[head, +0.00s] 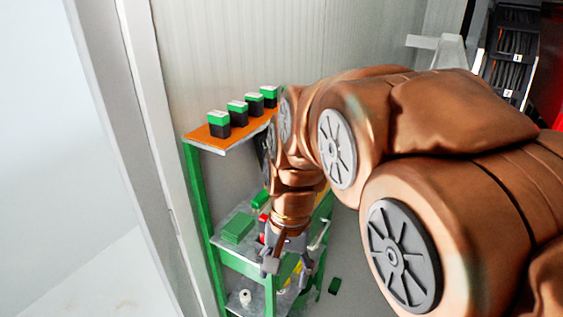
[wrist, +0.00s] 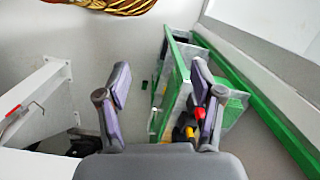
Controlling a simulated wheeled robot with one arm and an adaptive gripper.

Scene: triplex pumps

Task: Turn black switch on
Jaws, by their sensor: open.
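I cannot make out a black switch for certain in either view. My gripper (head: 287,268) hangs low in front of the green shelf rack (head: 196,205) in the head view. My arm hides much of the rack's right side in the head view.
Several green-and-black boxes (head: 219,124) stand on the rack's orange top shelf (head: 207,140). A green box (head: 238,228) lies on a lower shelf. A small dark green block (head: 335,286) is on the floor. A white bracket (wrist: 38,92) is at the wrist view's left.

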